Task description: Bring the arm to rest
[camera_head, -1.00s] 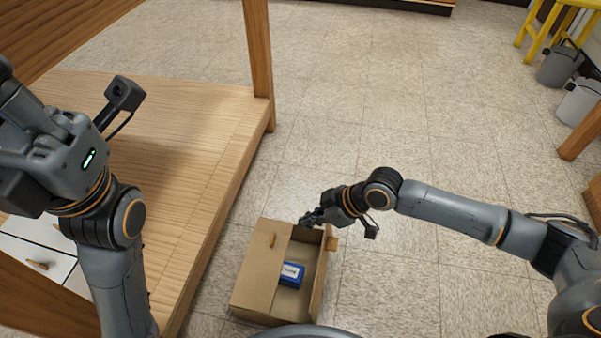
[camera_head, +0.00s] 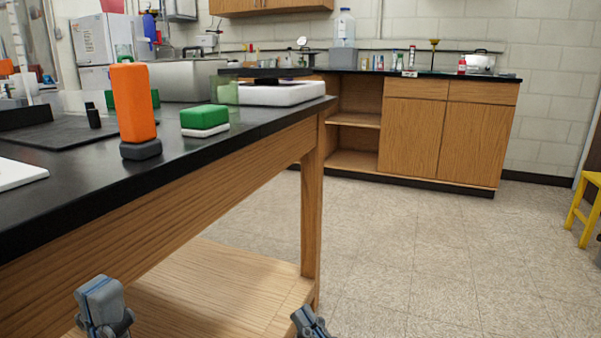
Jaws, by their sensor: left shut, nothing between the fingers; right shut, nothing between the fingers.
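My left gripper (camera_head: 103,308) shows at the bottom left, in front of the wooden lab table. It is shut and empty. My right gripper (camera_head: 311,322) is at the bottom edge, near the foot of the table's leg. It is shut and empty, and only its end shows. The rest of both arms is out of the picture.
The table's black top (camera_head: 190,153) carries an orange block (camera_head: 133,102) on a dark base and a green-and-white block (camera_head: 205,118). A lower shelf (camera_head: 220,290) lies beneath. Open floor (camera_head: 420,260) spreads right, with a yellow stool (camera_head: 580,212) at the edge.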

